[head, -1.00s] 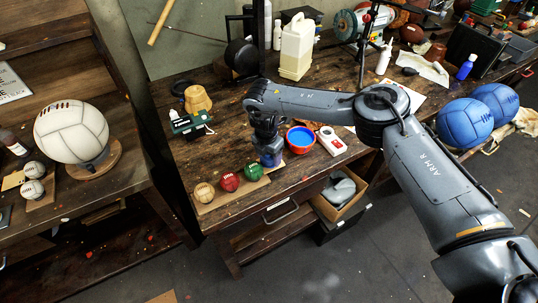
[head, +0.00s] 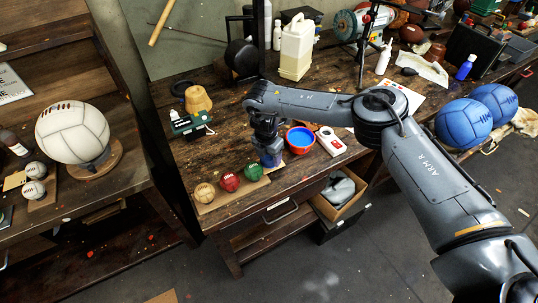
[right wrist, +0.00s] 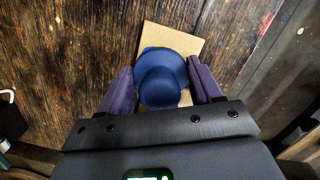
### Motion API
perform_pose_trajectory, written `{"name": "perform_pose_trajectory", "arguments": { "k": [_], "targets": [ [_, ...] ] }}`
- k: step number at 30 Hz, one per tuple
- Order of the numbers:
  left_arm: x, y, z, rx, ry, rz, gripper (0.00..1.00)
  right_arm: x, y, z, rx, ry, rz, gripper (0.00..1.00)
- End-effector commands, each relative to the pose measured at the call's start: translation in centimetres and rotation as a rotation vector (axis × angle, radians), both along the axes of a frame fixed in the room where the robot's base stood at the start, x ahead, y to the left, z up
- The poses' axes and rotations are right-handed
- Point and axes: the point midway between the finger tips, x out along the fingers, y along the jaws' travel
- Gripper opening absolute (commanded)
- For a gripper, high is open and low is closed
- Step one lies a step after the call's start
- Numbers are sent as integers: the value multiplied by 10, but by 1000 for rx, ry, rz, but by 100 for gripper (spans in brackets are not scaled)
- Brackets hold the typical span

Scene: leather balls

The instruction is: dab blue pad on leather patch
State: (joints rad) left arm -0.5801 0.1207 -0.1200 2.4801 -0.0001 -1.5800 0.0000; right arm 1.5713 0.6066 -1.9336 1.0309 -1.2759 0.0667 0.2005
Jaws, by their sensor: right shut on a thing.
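The blue pad (right wrist: 160,80) is a round dark-blue dabber with a knob, seen from above in the right wrist view. My right gripper (right wrist: 162,88) is shut on it, one finger on each side. The tan, square leather patch (right wrist: 182,36) lies on the table beneath the pad, and the pad covers much of it. I cannot tell whether pad and patch touch. In the head view my right gripper (head: 269,158) points down at the table's front, beside the blue-filled red bowl; the pad is mostly hidden there. My left gripper is not in view.
The red bowl with blue contents (head: 300,139) stands right of the gripper. A white-and-red device (head: 331,141) lies right of the bowl.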

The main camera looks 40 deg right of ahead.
Motion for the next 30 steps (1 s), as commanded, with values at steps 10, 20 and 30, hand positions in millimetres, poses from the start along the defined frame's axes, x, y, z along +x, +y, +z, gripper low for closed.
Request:
{"name": "perform_pose_trajectory", "arguments": {
  "k": [10,20,30],
  "targets": [
    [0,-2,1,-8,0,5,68,-1,0,-2,-1,1,0,40],
    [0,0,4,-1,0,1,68,-1,0,-2,-1,2,0,40],
    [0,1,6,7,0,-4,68,-1,-1,-1,-1,2,0,40]
  ]
}}
